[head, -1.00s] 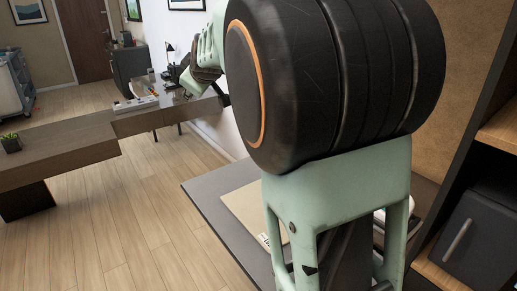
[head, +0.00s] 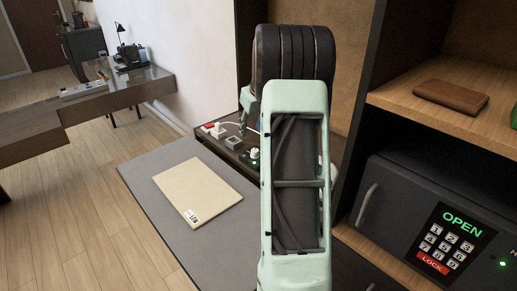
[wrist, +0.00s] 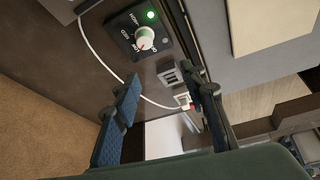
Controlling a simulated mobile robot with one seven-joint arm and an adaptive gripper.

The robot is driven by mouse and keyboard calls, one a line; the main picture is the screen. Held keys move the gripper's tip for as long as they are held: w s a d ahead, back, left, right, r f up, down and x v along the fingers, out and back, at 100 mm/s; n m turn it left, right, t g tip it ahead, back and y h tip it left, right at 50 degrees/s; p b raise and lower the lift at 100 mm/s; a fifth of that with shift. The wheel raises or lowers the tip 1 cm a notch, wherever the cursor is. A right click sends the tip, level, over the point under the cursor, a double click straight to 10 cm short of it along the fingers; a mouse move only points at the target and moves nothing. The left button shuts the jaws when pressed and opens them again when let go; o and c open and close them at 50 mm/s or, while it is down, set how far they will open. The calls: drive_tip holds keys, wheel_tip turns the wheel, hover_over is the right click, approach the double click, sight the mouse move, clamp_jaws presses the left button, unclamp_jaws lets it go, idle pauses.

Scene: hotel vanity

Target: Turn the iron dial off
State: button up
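The iron dial is a white round knob (wrist: 145,38) on a black plate (wrist: 124,32) in the wrist view, with a lit green lamp (wrist: 150,14) beside it. A small red mark shows on the knob; the printed labels are too small to tell its setting surely. In the head view the dial (head: 254,153) stands on the back ledge, partly beside my arm. My gripper (wrist: 162,78) is open and empty, its two dark fingers spread wide. The dial lies beyond the fingertips, apart from them. In the head view my arm mostly hides the gripper.
A grey socket block (wrist: 169,74) and a white plug (wrist: 183,99) with a cord sit near the dial. A beige folder (head: 197,192) lies on the grey desk (head: 150,150). A black safe (head: 425,215) and a shelf with a brown wallet (head: 451,96) stand at right.

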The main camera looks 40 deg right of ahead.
drive_tip(key=shift+m, duration=0.3)
drive_tip(key=d+f, duration=0.1)
drive_tip(key=f, duration=0.2)
drive_tip(key=w+d+f, duration=0.1)
drive_tip(key=f, duration=0.3)
drive_tip(key=w+d+f+p, duration=0.1)
drive_tip(key=f, duration=0.3)
drive_tip(key=shift+f, duration=0.25)
drive_tip(key=shift+c, duration=0.4)
clamp_jaws()
